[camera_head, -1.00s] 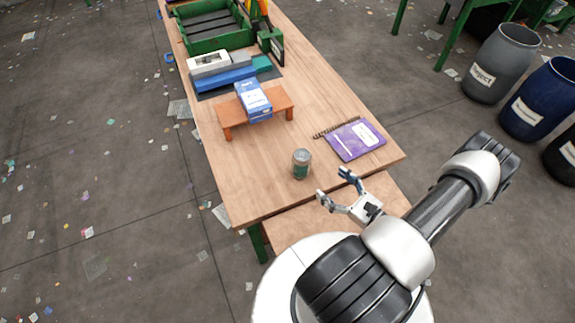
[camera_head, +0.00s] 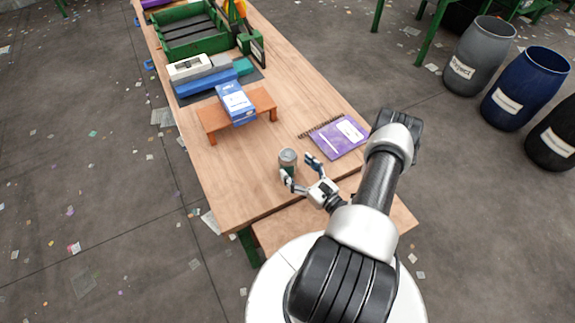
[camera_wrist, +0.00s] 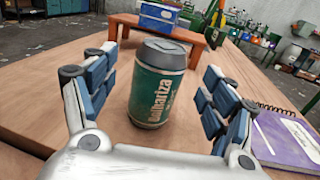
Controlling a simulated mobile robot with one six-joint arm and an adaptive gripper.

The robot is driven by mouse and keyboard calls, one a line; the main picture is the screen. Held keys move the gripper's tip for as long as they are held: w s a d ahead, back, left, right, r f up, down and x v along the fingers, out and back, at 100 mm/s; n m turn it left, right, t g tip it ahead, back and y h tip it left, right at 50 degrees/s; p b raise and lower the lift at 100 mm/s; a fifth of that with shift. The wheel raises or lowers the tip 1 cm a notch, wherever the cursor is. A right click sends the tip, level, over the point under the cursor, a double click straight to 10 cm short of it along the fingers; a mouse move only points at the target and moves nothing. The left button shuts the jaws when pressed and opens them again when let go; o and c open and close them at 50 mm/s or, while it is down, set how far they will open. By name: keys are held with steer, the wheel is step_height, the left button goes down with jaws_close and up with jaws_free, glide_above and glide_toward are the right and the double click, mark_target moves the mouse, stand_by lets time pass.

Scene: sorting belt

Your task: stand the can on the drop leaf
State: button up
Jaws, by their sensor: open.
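The can (camera_head: 287,160) is green with a grey lid and stands upright on the wooden table near its front end. In the wrist view the can (camera_wrist: 157,85) stands between the two open fingers of my gripper (camera_wrist: 160,105), with a gap visible on each side. In the head view my gripper (camera_head: 300,175) is at the can, and one finger overlaps the can's lower part. The drop leaf (camera_head: 275,228) is the lower wooden board at the table's front end. My arm covers part of it, and the visible part is bare.
A purple notebook (camera_head: 340,138) lies to the right of the can. Behind the can, an orange stand (camera_head: 212,118) carries a blue box (camera_head: 236,103). A green crate (camera_head: 195,45) sits farther back. Barrels stand on the floor at right.

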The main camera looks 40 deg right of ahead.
mark_target(287, 158)
steer(key=w+b, duration=0.1)
steer(key=w, duration=0.4)
steer(key=shift+w+d, duration=0.15)
steer(key=shift+w, duration=0.2)
steer(key=c, duration=0.9)
steer(key=shift+r, duration=0.1)
